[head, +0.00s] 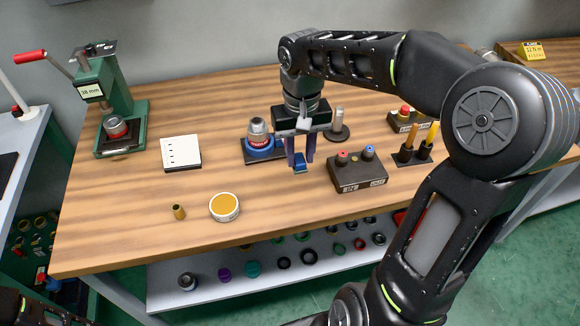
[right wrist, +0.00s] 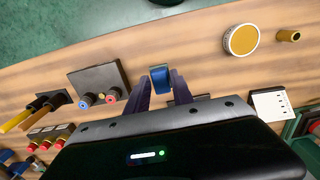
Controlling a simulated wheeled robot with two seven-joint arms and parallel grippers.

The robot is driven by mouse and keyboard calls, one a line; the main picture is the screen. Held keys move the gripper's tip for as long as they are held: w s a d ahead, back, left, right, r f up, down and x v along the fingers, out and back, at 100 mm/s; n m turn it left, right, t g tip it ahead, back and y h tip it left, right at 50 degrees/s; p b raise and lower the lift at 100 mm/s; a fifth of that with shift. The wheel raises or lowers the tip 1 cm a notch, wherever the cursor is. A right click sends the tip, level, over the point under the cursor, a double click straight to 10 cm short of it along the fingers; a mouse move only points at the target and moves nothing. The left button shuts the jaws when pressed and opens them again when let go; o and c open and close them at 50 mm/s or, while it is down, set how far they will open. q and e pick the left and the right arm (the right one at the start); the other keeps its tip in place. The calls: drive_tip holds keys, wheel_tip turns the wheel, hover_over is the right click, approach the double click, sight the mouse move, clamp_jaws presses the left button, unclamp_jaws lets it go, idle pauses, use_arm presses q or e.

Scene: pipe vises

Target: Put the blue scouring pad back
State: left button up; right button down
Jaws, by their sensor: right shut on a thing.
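The blue scouring pad (head: 299,169) is a small blue block between the purple fingertips of my right gripper (head: 301,160). The gripper points down over the middle of the bench and is shut on the pad. In the right wrist view the pad (right wrist: 161,79) shows between the two fingers (right wrist: 162,86). I cannot tell whether the pad touches the bench top. My left gripper is not in view.
A blue vise (head: 262,154) holding a grey fitting stands just left of the gripper. A dark box (head: 357,177) with red and blue knobs is at right. A yellow-topped tin (head: 224,207) and brass sleeve (head: 179,212) are front left. Bare wood (head: 290,205) lies in front.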

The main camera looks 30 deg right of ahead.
sight(299, 171)
drive_tip(key=shift+w+r, duration=0.1)
drive_tip(key=shift+w, duration=0.1)
drive_tip(key=shift+s, duration=0.15)
drive_tip(key=shift+f+p, duration=0.3)
drive_tip(key=shift+f, duration=2.8)
drive_tip(key=shift+f, duration=1.9)
